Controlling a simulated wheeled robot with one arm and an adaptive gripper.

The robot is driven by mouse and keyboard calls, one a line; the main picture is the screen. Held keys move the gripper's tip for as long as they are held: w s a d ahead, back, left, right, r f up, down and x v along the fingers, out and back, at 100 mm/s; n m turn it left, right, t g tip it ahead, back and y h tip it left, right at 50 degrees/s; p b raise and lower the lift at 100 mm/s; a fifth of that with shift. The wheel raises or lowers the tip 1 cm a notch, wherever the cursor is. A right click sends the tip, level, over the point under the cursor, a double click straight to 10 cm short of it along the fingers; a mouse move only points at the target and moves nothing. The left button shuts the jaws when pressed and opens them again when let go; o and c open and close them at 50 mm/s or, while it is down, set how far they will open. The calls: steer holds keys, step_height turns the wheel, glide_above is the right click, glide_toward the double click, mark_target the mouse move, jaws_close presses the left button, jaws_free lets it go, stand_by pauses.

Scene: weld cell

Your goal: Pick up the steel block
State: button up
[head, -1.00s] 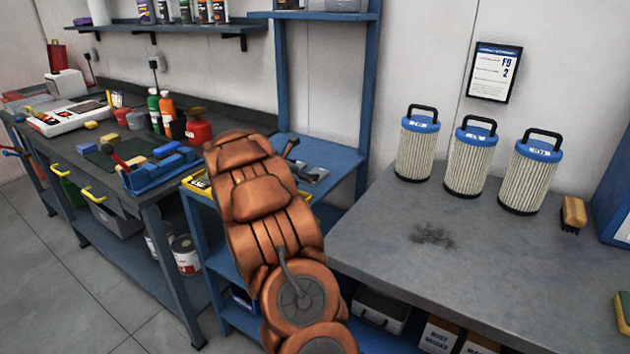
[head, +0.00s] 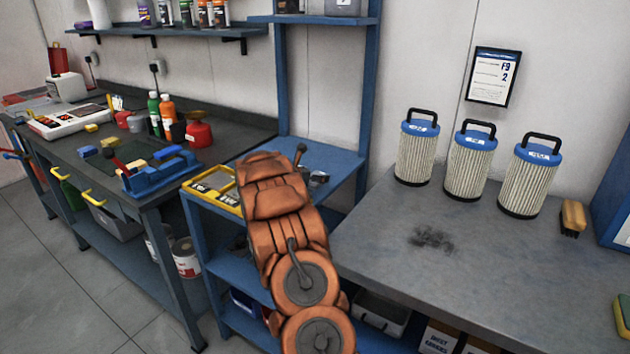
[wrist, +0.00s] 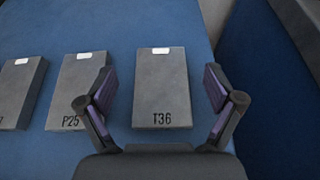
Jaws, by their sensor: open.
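In the wrist view, three grey steel-looking blocks lie in a row on a blue surface (wrist: 110,30). The block marked T36 (wrist: 161,90) lies in the middle of the picture, between my gripper's spread fingers. The block marked P25 (wrist: 78,92) is just left of it, partly covered by the left finger. A third block (wrist: 18,92) is cut off at the left edge. My gripper (wrist: 158,88) is open and empty; I cannot tell its height above T36. In the head view my arm hides the gripper.
The blue stand (head: 338,160) is between the dark workbench (head: 60,150) and the grey table (head: 370,235). A yellow tray (head: 212,190) sits on the stand's left side.

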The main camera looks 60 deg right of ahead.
mark_target(321, 174)
steer(key=shift+p+x, duration=0.55)
steer(key=shift+x, duration=1.4)
jaws_close()
